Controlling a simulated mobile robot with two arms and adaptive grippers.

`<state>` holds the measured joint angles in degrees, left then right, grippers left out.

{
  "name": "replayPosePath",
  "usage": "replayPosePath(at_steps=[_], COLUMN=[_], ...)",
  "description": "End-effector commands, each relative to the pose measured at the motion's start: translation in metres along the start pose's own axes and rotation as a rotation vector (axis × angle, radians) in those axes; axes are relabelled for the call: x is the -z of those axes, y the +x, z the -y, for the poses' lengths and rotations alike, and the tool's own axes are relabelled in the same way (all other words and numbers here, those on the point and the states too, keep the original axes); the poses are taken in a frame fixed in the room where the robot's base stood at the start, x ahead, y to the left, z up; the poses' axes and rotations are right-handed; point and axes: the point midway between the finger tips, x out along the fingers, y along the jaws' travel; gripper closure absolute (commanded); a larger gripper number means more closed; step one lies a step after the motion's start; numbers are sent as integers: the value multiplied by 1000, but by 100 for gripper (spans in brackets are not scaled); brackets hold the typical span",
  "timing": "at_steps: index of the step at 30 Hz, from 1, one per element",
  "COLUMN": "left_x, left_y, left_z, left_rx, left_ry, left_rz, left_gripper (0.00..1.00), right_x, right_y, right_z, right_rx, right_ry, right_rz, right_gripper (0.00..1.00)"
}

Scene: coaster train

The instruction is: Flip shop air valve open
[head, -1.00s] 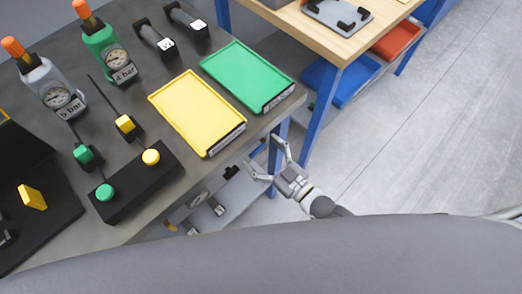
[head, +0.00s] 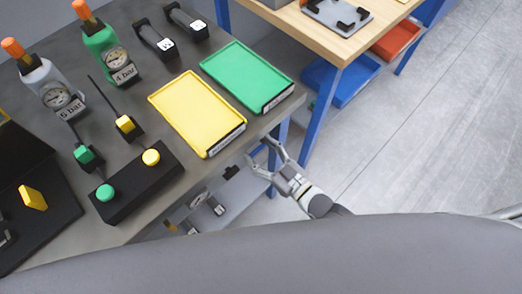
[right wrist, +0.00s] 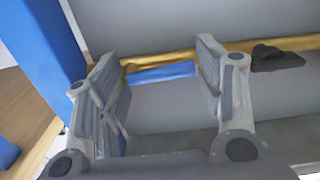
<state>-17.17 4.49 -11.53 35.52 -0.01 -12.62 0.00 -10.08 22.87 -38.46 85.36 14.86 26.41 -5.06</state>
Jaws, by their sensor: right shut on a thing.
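My right gripper (head: 258,153) is below the front edge of the dark workbench, beside its blue leg. In the right wrist view, a blue bar-shaped handle (right wrist: 160,73) lies lengthwise between the two fingers (right wrist: 160,66), in front of a yellow pipe (right wrist: 185,56). It looks like the air valve's lever. The fingers are shut on the blue handle, one at each end. The valve body cannot be made out. In the head view the handle is hidden under the bench edge. My left gripper is not in view.
The dark bench (head: 225,143) carries a yellow tray (head: 195,110), a green tray (head: 245,75) and a black button box (head: 135,185). A blue leg (right wrist: 40,55) stands close left of the gripper. A black part (right wrist: 277,57) sits by the pipe at right. Open floor lies right.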

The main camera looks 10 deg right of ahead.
Motion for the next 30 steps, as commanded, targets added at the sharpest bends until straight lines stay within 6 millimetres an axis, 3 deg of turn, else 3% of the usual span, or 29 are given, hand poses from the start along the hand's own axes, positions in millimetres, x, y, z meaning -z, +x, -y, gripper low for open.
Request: replayPosePath(at_steps=[11, 12, 18, 30], left_x=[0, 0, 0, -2], left_y=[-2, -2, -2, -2], left_z=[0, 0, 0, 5], left_rx=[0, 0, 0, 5], left_ry=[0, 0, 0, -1], left_rz=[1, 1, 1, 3], left_gripper=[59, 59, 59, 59], right_x=[6, 6, 6, 3], right_y=[1, 1, 1, -4], right_z=[0, 0, -1, 0], right_rx=[1, 1, 0, 0], right_ry=[67, 67, 65, 64], right_rz=[-9, -9, -10, -3], right_gripper=[62, 37, 14, 14])
